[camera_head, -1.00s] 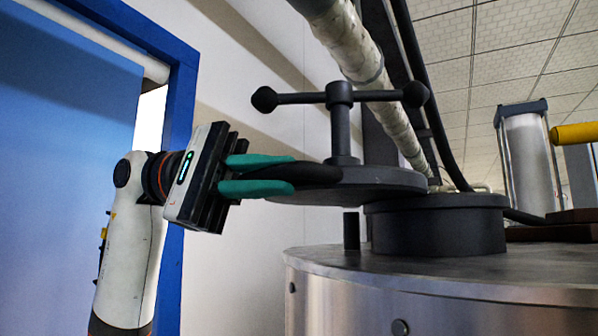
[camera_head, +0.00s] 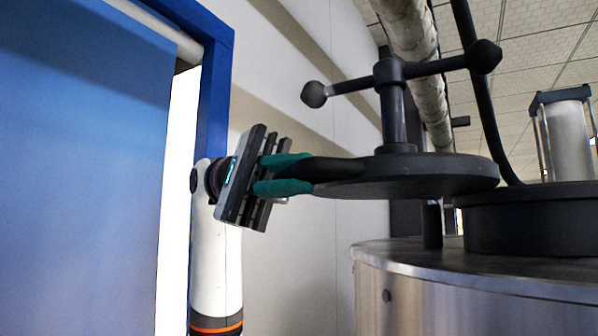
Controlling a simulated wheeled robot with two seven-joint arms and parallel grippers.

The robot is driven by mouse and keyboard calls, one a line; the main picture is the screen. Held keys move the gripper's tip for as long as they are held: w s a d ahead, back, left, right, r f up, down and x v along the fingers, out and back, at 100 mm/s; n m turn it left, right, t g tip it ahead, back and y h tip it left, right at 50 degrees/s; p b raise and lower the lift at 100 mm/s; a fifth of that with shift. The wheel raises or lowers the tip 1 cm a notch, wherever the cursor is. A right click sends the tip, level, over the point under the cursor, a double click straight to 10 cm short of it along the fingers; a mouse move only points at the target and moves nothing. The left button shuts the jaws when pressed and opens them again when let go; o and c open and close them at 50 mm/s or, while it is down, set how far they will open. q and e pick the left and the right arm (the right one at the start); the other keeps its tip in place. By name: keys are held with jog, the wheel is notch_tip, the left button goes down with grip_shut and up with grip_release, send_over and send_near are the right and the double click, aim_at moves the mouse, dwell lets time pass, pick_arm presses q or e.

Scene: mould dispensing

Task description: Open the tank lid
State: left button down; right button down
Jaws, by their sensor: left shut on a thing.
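The dark round tank lid (camera_head: 410,178) is in the middle right of the head view, with a T-bar handle (camera_head: 392,105) standing on top. It is swung out to the left of the tank's black neck (camera_head: 535,222), overlapping the near part of the tank only a little in the picture. My left gripper (camera_head: 290,174) is shut on the lid's side handle (camera_head: 335,170) at the lid's left edge, with its green fingertips above and below it. My right gripper is not in view.
The metal tank (camera_head: 440,295) fills the lower right. A short black post (camera_head: 431,226) stands on its top near the neck. A clear cylinder (camera_head: 567,140) stands behind at right. A wrapped pipe (camera_head: 415,50) runs overhead. A blue door frame (camera_head: 215,90) is at left.

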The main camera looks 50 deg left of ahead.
pick_arm(q)
jog(key=c, duration=1.4)
grip_release()
jog(key=shift+a, duration=0.1)
jog(key=w+a, duration=0.1)
jog(key=a, duration=1.1)
jog(key=shift+r+b, duration=0.4)
jog(key=shift+r, duration=0.05)
